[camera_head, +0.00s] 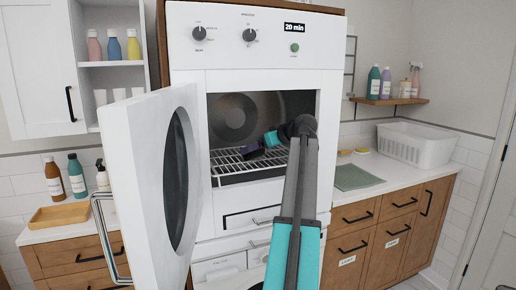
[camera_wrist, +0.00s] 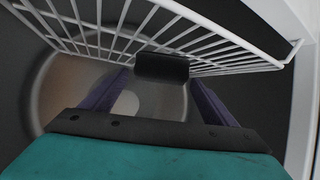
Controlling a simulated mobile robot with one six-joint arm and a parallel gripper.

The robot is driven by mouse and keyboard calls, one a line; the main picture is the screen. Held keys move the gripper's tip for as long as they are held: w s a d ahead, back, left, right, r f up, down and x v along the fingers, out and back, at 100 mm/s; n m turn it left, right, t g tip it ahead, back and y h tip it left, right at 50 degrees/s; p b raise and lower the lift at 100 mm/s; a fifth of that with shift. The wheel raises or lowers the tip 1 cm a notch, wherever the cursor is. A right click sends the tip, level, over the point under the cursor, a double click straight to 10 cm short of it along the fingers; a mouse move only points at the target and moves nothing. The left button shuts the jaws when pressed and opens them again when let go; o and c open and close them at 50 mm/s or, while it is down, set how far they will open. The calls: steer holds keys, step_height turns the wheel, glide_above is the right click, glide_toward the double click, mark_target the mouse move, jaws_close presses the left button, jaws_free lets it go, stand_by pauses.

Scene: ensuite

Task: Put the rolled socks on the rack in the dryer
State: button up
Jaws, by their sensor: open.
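The dryer (camera_head: 258,85) stands with its door open to the left, showing the wire rack (camera_head: 232,172) inside. The rack also shows in the wrist view (camera_wrist: 225,62). A dark roll, apparently the rolled socks (camera_wrist: 162,68), lies against the rack wires between the tips of my gripper's purple fingers. In the head view a small dark shape at the rack, probably the same socks (camera_head: 249,152), is partly hidden by the fingers. My gripper (camera_wrist: 160,78) is open inside the dryer, a finger on each side of the roll with slight gaps.
The open dryer door (camera_head: 150,190) stands to the left of my arm. The opening's right edge is close to my arm. A white basket (camera_head: 415,145) and a green cloth (camera_head: 356,177) are on the right counter. A wooden tray (camera_head: 61,215) and bottles stand at left.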

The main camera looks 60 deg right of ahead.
steer(key=shift+r, duration=0.15)
steer(key=v, duration=1.2)
steer(key=shift+b, duration=0.3)
stand_by(0.4)
